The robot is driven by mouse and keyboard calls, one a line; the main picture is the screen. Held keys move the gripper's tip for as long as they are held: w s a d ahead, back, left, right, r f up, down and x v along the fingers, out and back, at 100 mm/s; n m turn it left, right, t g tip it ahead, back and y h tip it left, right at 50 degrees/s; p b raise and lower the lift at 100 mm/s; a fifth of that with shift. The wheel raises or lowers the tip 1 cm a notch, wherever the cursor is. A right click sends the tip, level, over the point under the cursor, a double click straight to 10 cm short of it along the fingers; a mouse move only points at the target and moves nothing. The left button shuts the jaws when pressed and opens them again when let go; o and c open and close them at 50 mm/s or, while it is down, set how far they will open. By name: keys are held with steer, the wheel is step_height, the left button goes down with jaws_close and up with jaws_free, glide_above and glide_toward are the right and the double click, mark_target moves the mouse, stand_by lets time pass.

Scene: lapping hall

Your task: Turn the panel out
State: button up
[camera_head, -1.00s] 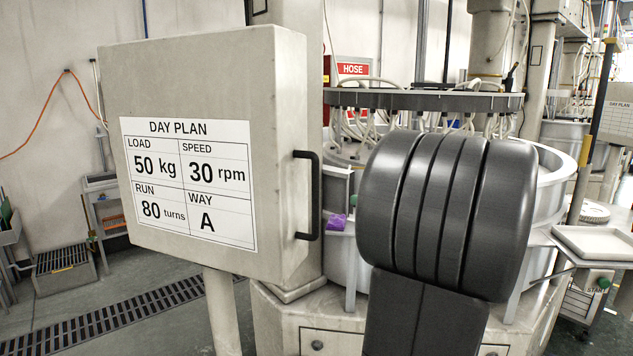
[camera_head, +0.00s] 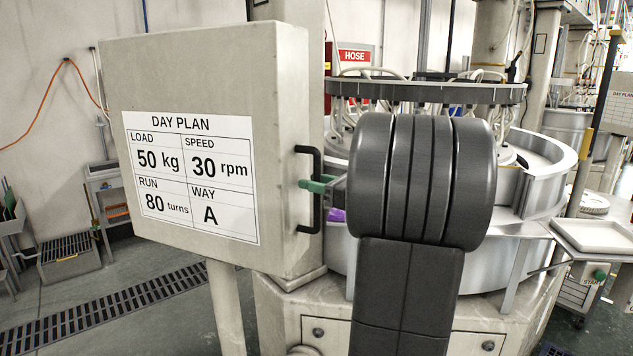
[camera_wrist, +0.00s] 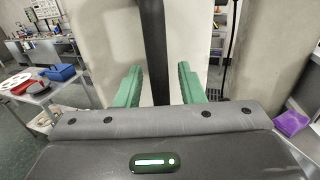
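The panel (camera_head: 200,85) is a pale box with a DAY PLAN sheet (camera_head: 190,178) on its front, standing on a post. A black upright bar handle (camera_head: 317,225) is on its right side. My gripper (camera_head: 316,186) reaches the handle from the right at mid height. In the wrist view, the handle (camera_wrist: 154,50) runs between the two green fingers of my gripper (camera_wrist: 158,88), with a gap on each side. The fingers are open. My dark arm hides part of the machine behind.
A round lapping machine (camera_head: 535,185) with a grey ring (camera_head: 430,92) above it stands behind my arm. A white tray (camera_head: 595,236) is at the right. A floor grate (camera_head: 110,310) crosses the open floor at the left. A purple item (camera_wrist: 291,123) shows at right in the wrist view.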

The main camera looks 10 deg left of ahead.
jaws_close()
steer(key=shift+s, duration=0.1)
